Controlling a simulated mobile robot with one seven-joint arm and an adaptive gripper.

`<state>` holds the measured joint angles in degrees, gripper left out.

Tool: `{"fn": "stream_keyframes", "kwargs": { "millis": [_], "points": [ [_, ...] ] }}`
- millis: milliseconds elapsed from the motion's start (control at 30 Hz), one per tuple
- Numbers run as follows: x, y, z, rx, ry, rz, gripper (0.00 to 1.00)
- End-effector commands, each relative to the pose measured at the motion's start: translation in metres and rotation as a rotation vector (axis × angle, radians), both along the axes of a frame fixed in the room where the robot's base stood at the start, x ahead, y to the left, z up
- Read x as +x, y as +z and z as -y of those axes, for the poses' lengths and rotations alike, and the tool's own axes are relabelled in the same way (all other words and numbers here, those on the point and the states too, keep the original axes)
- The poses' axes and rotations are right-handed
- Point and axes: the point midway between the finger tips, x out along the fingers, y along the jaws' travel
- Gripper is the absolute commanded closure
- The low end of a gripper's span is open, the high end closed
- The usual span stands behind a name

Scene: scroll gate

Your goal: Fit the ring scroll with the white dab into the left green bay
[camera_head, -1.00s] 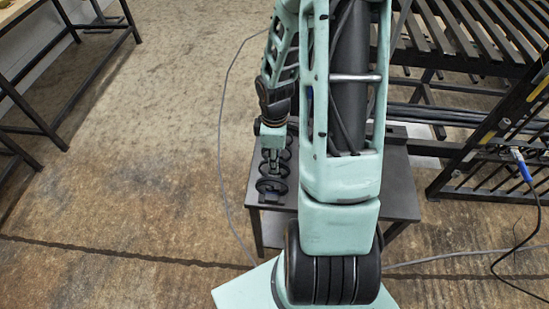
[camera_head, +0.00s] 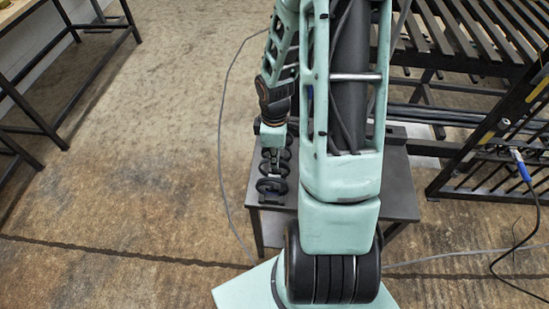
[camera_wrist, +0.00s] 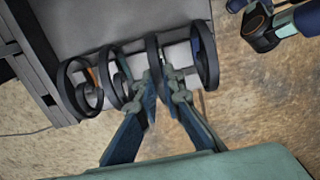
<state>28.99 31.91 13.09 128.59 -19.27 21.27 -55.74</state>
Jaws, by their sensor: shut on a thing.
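Several dark, curled scrolls stand in a row along the table edge in the wrist view: an outer left scroll (camera_wrist: 70,92), a second scroll (camera_wrist: 106,82), a third scroll (camera_wrist: 153,55) and an outer right scroll (camera_wrist: 212,65). My gripper (camera_wrist: 163,84) is shut on the third scroll, with its blue-grey fingers on either side of the band. I cannot make out a white dab on any scroll. A small green patch shows between the second and third scrolls; the bays are mostly hidden. In the head view my gripper (camera_head: 273,158) is low over the row, behind the nearest scroll (camera_head: 272,188).
The small dark table (camera_head: 400,190) is partly hidden by my arm. A black slatted rack (camera_head: 470,40) stands at the right, with a blue-ended cable (camera_head: 523,170). A workbench frame (camera_head: 70,75) stands at the left.

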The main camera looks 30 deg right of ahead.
Motion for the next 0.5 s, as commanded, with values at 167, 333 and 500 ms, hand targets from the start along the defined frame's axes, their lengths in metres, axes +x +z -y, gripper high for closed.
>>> {"fn": "stream_keyframes", "kwargs": {
  "millis": [167,333,500],
  "points": [
    [0.000,0.007,0.000,-0.001,0.000,0.001,1.00],
    [0.000,0.013,0.000,-0.001,0.000,0.001,1.00],
    [0.000,0.018,0.000,-0.001,0.000,0.001,1.00]
  ]
}}
